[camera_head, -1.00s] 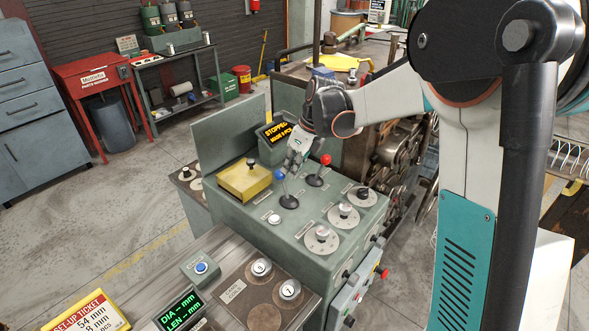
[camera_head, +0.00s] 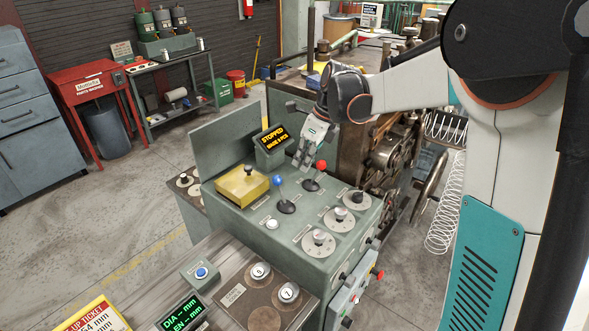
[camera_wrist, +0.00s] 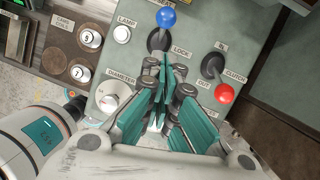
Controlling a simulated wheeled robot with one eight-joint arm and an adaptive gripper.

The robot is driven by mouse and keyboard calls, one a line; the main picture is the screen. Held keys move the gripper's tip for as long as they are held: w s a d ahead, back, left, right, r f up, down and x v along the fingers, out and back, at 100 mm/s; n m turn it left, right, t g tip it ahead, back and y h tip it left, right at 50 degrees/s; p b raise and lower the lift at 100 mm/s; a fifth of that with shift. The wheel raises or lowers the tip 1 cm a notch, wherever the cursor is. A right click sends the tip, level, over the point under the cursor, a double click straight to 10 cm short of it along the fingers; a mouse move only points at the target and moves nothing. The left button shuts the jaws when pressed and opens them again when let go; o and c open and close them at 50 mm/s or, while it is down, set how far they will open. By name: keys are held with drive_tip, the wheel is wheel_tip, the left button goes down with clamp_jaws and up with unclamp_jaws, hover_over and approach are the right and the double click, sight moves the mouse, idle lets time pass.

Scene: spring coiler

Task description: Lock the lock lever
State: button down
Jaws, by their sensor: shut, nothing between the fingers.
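The lock lever (camera_head: 282,194) has a blue knob and a round black base on the green control panel; its knob leans left in the head view. In the wrist view the blue knob (camera_wrist: 166,18) is at top centre, above the "LOCK" label. My gripper (camera_head: 301,164) is shut and empty, pointing down above the panel between the blue knob and the red knob. In the wrist view my gripper's fingertips (camera_wrist: 164,68) are together, just below the lever's black base in the picture. They partly cover the panel there and appear apart from the lever.
A red-knobbed clutch lever (camera_head: 316,175) stands close to the right. A yellow box (camera_head: 242,186) sits left of the lock lever, and a "STOPPED" display (camera_head: 272,143) stands behind. Several dials (camera_head: 318,240) lie in front. The open floor is left of the panel.

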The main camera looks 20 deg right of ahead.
drive_tip(key=v, duration=0.6)
drive_tip(key=shift+w+a+p, duration=0.15)
drive_tip(key=shift+p, duration=0.25)
